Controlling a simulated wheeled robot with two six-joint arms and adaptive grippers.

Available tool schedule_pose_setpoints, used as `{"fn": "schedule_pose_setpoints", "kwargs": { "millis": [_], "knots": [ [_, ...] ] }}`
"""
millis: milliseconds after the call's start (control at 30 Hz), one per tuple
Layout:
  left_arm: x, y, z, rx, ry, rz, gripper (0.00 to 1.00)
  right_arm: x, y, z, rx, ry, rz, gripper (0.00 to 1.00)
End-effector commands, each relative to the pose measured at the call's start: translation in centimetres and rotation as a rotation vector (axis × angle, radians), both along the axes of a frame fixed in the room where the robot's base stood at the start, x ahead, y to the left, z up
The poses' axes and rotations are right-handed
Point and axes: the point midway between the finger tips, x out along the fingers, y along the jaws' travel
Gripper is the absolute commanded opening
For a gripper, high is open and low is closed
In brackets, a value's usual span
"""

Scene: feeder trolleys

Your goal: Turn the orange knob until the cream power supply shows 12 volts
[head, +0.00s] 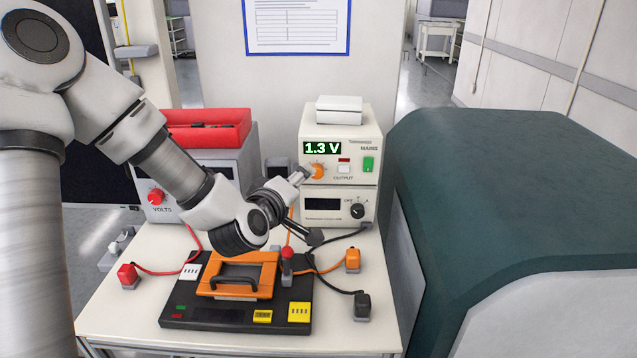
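The cream power supply (338,135) stands at the back of the table, and its green display (322,148) reads 1.3 V. Its orange knob (317,171) is just below the display, partly hidden by a fingertip of my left gripper. My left gripper (308,205) is open, its fingers spread wide. The upper fingertip is beside the knob and the lower one is well below, in front of the lower cream unit. I cannot tell whether the upper fingertip touches the knob. My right gripper is not in view.
A grey supply with a red knob (156,197) stands left, a red tray (207,128) on top. A lower cream unit has a black knob (357,211). In front lie a black board (190,316) with an orange handled plate (264,270) and cables. A large green-grey housing (520,190) bounds the right.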

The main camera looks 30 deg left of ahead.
Motion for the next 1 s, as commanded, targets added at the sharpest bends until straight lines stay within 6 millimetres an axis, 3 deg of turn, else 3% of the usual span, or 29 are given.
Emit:
{"fn": "schedule_pose_setpoints", "kwargs": {
  "millis": [33,167,500,800,833,900,1000],
  "knots": [
    [0.0,0.0,-0.7,0.0,0.0,0.0,0.58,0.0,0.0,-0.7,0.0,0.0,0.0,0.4],
    [1.0,0.2,-0.6,0.002,0.001,0.001,0.58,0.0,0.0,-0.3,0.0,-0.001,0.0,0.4],
    [6.7,1.4,-1.8,0.004,0.002,0.0,0.58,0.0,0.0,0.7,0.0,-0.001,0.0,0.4],
    [7.5,1.6,-2.0,0.0,0.001,0.0,0.58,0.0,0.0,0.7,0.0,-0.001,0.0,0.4],
    [7.5,1.6,-2.0,0.0,0.001,0.0,0.54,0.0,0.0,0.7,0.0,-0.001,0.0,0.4],
    [7.5,1.6,-2.0,0.0,0.001,0.0,0.29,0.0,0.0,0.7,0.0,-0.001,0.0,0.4],
    [7.5,1.6,-2.0,0.001,0.002,-0.001,0.0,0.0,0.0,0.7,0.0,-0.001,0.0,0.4]
  ]
}}
